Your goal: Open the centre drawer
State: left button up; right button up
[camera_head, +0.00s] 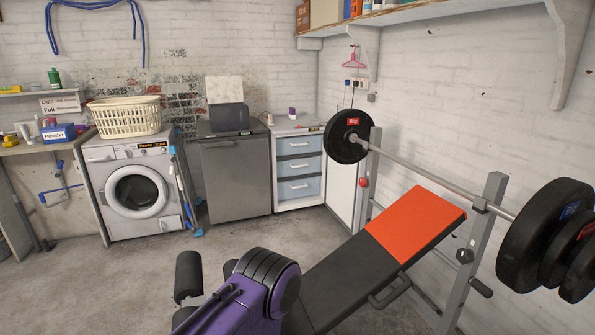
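A white drawer cabinet (276,178) stands against the back wall, near the corner, in the head view. The centre drawer (290,168) looks shut, flush with the top drawer (290,147) and the bottom drawer (288,189). Neither of my grippers is in view.
A weight bench (345,282) with an orange-ended pad and a loaded barbell (425,172) takes up the right foreground. A grey under-counter appliance (236,180) and a washing machine (137,192) stand left of the drawers. Open floor (120,275) lies at the left.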

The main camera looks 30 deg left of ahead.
aim_at(315, 160)
jog(key=z, duration=2.3)
jog(key=k, duration=2.2)
jog(key=u, duration=3.85)
jog(key=i, duration=3.7)
jog(key=z, duration=0.85)
